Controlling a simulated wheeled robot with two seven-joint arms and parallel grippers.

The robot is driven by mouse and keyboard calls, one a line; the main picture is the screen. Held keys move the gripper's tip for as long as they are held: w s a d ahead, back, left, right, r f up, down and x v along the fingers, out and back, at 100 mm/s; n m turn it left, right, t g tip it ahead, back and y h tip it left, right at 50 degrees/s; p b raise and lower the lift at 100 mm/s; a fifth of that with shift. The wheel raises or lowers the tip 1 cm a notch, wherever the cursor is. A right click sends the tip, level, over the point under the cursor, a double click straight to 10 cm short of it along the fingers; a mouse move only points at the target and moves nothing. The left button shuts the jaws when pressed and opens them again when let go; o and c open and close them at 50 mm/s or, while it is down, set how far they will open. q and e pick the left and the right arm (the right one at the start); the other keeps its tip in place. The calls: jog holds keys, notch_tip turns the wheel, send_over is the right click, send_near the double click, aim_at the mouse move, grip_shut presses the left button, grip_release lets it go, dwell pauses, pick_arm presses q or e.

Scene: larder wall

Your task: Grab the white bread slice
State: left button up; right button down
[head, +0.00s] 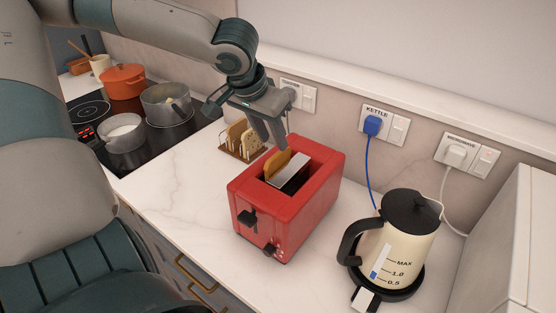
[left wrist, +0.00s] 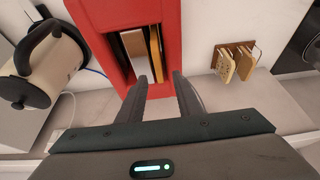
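A golden-tan bread slice (head: 278,164) stands upright in one slot of the red toaster (head: 318,193), its top edge showing. It also shows in the left wrist view (left wrist: 155,50). Two more slices (head: 237,131) stand in a small rack behind the toaster; in the left wrist view one (left wrist: 225,66) has a pitted face. I cannot tell by colour which slice is the white bread. My left gripper (head: 274,142) is above the toaster's far end. In the left wrist view its fingers (left wrist: 160,77) are apart with nothing between them. My right gripper is not seen.
A cream kettle (head: 395,240) stands right of the toaster, with its blue cord (head: 368,172) running to the wall. A hob with pots (head: 122,133) lies at the left. The worktop (head: 187,183) left of the toaster is clear.

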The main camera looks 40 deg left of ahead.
aim_at(277, 154)
pick_arm(q)
jog(key=shift+f, duration=0.1)
dwell(0.3)
jog(key=shift+s+p+x, duration=0.15)
jog(key=shift+p+x, duration=0.15)
jog(key=shift+x, duration=0.45)
jog(key=shift+s+p+x, duration=0.15)
jog(key=shift+p+x, duration=0.1)
jog(key=shift+x, duration=1.65)
jog(key=shift+d, duration=0.15)
grip_shut()
